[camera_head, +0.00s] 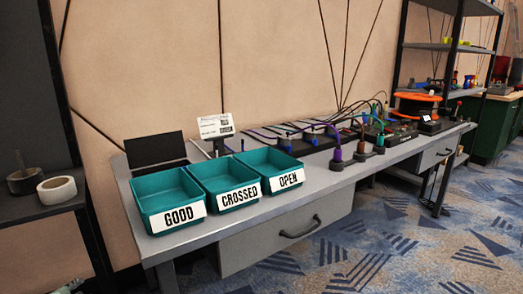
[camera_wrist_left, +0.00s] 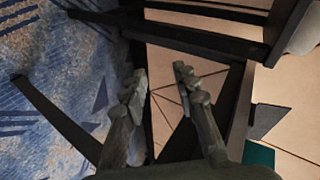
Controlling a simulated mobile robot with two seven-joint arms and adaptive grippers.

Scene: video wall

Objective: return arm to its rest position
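In the left wrist view my left gripper (camera_wrist_left: 160,74) shows two dark fingers with a gap between their tips, and nothing is between them. It is open and empty, with the carpet to the left and the tan wall panels beyond it. Neither gripper nor arm shows in the head view. My right gripper is in no view.
A grey workbench (camera_head: 345,176) carries three teal bins labelled GOOD (camera_head: 167,199), CROSSED (camera_head: 225,184) and OPEN (camera_head: 271,170). A dark shelf (camera_head: 40,205) with a white tape roll (camera_head: 57,189) is at left. Patterned carpet (camera_head: 400,255) is clear in front.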

